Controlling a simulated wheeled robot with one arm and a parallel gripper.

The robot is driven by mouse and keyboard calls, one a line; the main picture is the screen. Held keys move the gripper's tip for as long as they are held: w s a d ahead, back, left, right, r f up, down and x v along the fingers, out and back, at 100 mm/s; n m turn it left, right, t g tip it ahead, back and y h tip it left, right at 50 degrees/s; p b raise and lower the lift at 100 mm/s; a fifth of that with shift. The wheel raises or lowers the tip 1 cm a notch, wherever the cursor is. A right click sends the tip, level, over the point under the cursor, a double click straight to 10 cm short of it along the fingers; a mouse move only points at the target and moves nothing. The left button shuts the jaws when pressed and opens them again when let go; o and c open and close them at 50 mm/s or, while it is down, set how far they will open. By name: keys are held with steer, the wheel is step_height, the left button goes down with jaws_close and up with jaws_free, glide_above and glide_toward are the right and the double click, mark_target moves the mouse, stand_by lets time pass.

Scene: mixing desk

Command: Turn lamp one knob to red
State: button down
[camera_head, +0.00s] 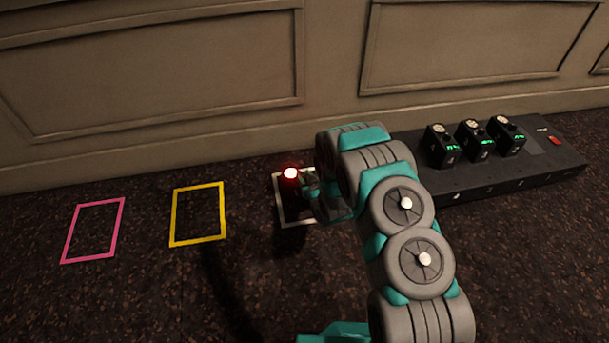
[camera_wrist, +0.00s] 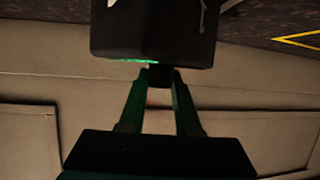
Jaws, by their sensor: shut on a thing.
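A lamp glowing red (camera_head: 291,173) shows at the white-outlined square, just beyond my gripper (camera_head: 311,187). Most of its dark body is hidden or lost in shadow in the head view. In the wrist view a black box (camera_wrist: 150,32) with a green glow along its edge fills the top. A small dark knob (camera_wrist: 160,77) sticks out from that box. My gripper (camera_wrist: 160,80) is shut on this knob, with one finger on each side. The knob's markings cannot be seen.
A white outline (camera_head: 281,212) lies on the speckled surface, with yellow (camera_head: 173,218) and pink (camera_head: 68,235) outlines empty to its left. A long black console (camera_head: 540,165) with several black modules (camera_head: 442,152) stands right of my arm. A panelled wall (camera_head: 200,75) runs behind.

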steer(key=shift+m+h, duration=0.3)
steer(key=c, duration=0.6)
jaws_free()
steer(key=v, duration=0.7)
steer(key=shift+s+p, duration=0.4)
steer(key=shift+d, duration=0.15)
